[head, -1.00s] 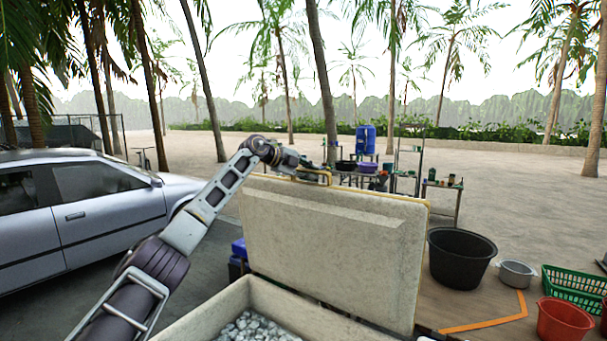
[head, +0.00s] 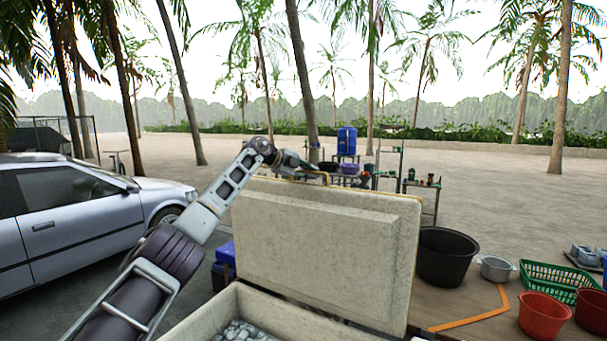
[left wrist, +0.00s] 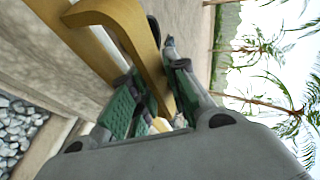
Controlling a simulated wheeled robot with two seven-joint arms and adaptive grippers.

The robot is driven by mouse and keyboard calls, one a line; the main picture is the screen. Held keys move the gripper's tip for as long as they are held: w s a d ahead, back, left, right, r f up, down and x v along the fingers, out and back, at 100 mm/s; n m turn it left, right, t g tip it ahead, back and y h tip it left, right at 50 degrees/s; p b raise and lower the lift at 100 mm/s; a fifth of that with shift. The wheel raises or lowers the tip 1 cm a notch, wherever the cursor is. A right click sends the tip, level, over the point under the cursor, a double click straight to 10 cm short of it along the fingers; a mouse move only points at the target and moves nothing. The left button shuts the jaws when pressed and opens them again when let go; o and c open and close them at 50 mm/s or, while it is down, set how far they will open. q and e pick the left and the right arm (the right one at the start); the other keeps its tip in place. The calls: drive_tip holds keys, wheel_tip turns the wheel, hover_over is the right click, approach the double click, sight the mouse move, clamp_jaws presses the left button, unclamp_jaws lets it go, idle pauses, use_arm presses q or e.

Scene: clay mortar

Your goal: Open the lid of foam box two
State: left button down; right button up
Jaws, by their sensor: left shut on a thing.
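The foam box (head: 228,312) stands at the bottom centre of the head view, with grey-white pieces (head: 245,332) inside. Its pale lid (head: 325,240) stands raised, nearly upright, at the box's back edge, with its inner face towards me. My left gripper (head: 305,170) is at the lid's top edge, at the yellow handle (head: 322,174). In the left wrist view the green-padded fingers (left wrist: 150,100) are closed around the yellow handle (left wrist: 135,35). The fingertips are partly hidden by the handle. My right gripper is not in view.
A black tub (head: 447,257), a metal pot (head: 496,268), a green basket (head: 560,283) and a red bucket (head: 543,315) stand at the right. A silver car (head: 85,215) is at the left. A blue container (head: 226,258) stands beside the lid.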

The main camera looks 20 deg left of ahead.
use_arm(q)
drive_tip(key=shift+w+r, duration=0.15)
drive_tip(key=shift+w, duration=0.1)
idle(0.3)
drive_tip(key=c, duration=1.4)
unclamp_jaws()
drive_tip(key=shift+s, duration=0.1)
drive_tip(key=shift+o, duration=0.2)
drive_tip(key=shift+a, duration=0.1)
drive_tip(key=v, duration=1.1)
drive_tip(key=shift+s+a, duration=0.15)
drive_tip(key=shift+s, duration=0.2)
drive_tip(key=shift+r, duration=0.15)
